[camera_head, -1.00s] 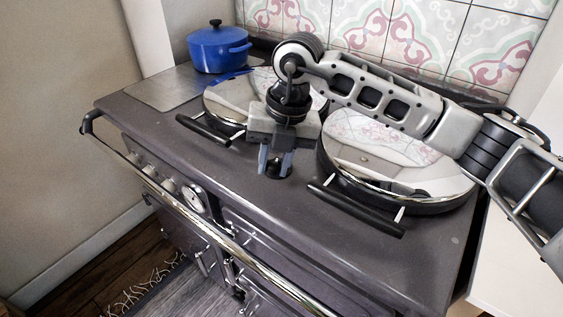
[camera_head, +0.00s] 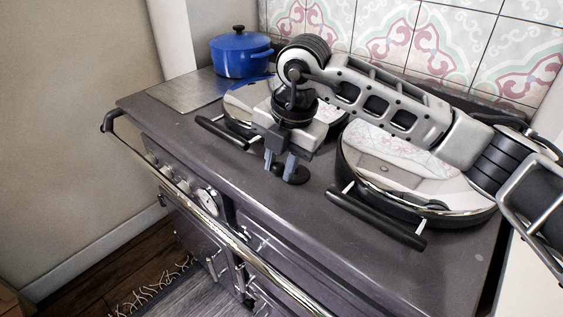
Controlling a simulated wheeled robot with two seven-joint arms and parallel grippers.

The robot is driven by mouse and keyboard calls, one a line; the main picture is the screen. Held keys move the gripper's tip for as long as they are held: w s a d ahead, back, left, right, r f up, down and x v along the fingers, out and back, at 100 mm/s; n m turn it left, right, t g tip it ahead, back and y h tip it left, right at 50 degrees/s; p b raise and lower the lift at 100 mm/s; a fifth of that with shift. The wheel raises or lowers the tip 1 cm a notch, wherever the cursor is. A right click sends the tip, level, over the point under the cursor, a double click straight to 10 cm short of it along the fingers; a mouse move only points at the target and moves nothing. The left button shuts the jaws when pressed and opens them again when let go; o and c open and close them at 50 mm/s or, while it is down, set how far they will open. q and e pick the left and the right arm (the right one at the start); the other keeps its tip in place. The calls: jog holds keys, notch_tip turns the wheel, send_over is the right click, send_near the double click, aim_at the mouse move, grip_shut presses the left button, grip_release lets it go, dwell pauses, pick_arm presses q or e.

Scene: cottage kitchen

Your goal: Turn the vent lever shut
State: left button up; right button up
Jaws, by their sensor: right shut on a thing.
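The vent lever is a small black fitting whose round base (camera_head: 296,175) sits on the dark stove top between the two round hotplate lids. My right gripper (camera_head: 280,166) points down at it from above. Its two grey fingers are shut on the lever's upper part, just left of the base's middle. The fingers and the gripper body hide most of the lever, so its exact angle cannot be told. My left gripper is not in view.
A mirrored lid (camera_head: 412,171) with a black bar handle (camera_head: 376,217) stands close right of the gripper. Another lid (camera_head: 240,103) is behind left. A blue pot (camera_head: 240,55) stands at the back left. A chrome rail (camera_head: 230,240) runs along the front.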

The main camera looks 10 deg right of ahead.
jog(key=shift+w+r, duration=0.1)
jog(key=shift+r, duration=0.05)
jog(key=o, duration=1)
jog(key=r, duration=0.5)
jog(key=s+d+r, duration=0.1)
jog(key=r, duration=0.4)
jog(key=s+d+r+b, duration=0.1)
jog(key=r, duration=0.4)
jog(key=shift+s+d+r, duration=0.1)
jog(key=shift+d+r, duration=0.05)
jog(key=shift+r, duration=0.1)
